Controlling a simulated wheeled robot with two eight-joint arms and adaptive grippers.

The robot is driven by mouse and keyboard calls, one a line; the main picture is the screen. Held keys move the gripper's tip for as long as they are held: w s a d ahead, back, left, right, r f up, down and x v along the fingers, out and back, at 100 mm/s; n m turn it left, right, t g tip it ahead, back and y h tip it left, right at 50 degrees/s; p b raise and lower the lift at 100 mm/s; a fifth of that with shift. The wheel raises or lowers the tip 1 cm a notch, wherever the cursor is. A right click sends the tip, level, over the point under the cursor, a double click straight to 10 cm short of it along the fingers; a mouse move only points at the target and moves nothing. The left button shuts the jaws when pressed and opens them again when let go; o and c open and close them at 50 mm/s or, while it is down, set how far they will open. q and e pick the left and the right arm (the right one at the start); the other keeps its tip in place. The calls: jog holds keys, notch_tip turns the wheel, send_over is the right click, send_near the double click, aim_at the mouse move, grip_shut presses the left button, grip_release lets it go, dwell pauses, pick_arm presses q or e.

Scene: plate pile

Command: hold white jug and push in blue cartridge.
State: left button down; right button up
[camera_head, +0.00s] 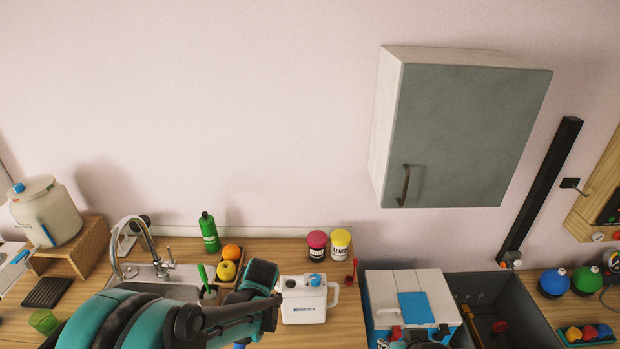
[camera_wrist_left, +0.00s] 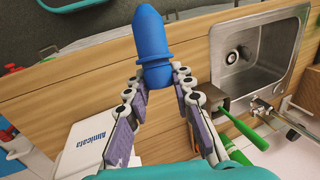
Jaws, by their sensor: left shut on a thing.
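The white jug (camera_head: 303,301) stands upright on the wooden counter, with a blue cap on top, a handle on its right side and blue lettering on its front. Part of it shows at the lower left of the left wrist view (camera_wrist_left: 82,150). My left gripper (camera_wrist_left: 158,82) is shut on the blue cartridge (camera_wrist_left: 150,45), which sticks out beyond the fingertips with its rounded end away from me. In the head view my left arm covers the counter just left of the jug, and its fingers cannot be made out.
A metal sink (camera_wrist_left: 255,50) with a faucet (camera_head: 150,247) lies left of the jug. Fruit in a wooden tray (camera_head: 230,266) and a green bottle (camera_head: 209,232) stand behind. Pink (camera_head: 316,246) and yellow (camera_head: 340,244) jars are behind the jug; a white-and-blue box (camera_head: 411,299) is right.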

pick_arm(q)
jog(key=shift+w+r, duration=0.25)
jog(key=shift+r, duration=0.25)
jog(key=shift+s, duration=0.2)
pick_arm(e)
jog(key=shift+r, duration=0.4)
pick_arm(q)
jog(key=shift+w, duration=0.1)
pick_arm(e)
jog(key=shift+w, duration=0.15)
